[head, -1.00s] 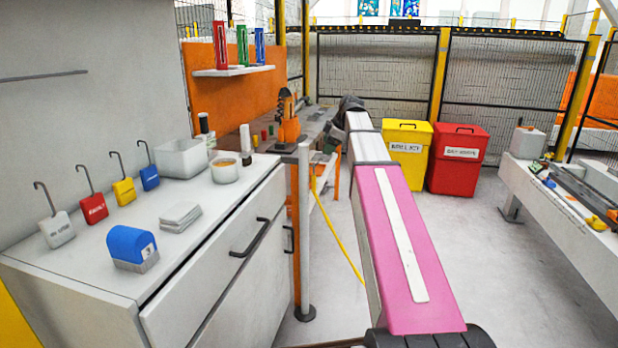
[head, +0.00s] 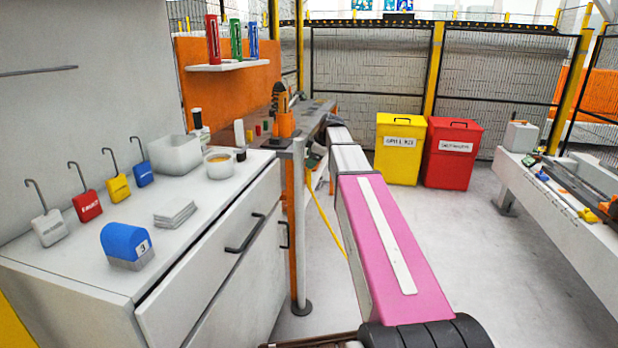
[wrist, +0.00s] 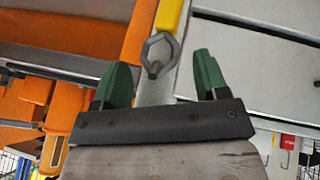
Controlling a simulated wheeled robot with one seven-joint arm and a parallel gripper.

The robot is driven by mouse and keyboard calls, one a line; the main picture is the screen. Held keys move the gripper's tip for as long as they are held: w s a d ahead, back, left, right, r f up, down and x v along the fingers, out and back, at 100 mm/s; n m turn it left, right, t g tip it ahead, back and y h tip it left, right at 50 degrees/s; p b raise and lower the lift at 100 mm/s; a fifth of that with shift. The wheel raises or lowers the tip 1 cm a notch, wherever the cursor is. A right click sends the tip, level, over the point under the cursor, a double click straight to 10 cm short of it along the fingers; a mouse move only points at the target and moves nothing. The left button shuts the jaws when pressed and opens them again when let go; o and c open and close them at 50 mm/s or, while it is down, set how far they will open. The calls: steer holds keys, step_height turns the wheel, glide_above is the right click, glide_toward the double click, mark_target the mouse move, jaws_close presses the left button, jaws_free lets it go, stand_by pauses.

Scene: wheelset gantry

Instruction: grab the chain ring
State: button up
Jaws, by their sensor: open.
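The chain ring (wrist: 160,52) shows in the wrist view as a grey, roughly six-sided metal loop below the end of a yellow strip (wrist: 171,15). My gripper (wrist: 162,64) is open, with one green finger to the left of the ring and the other to its right. The ring appears between or just beyond the fingertips; its exact depth is unclear. Neither finger visibly touches it. In the head view my arm reaches away over the floor, and the gripper and ring cannot be made out there.
A grey cabinet (head: 212,290) with padlocks stands at the left. A post (head: 298,230) and a workbench (head: 315,120) are close beside my arm. A yellow bin (head: 400,165) and a red bin (head: 450,160) stand beyond.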

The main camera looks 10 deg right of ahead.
steer(key=shift+w+a+f, duration=0.1)
steer(key=shift+f, duration=0.1)
jaws_close()
steer(key=shift+r, duration=0.15)
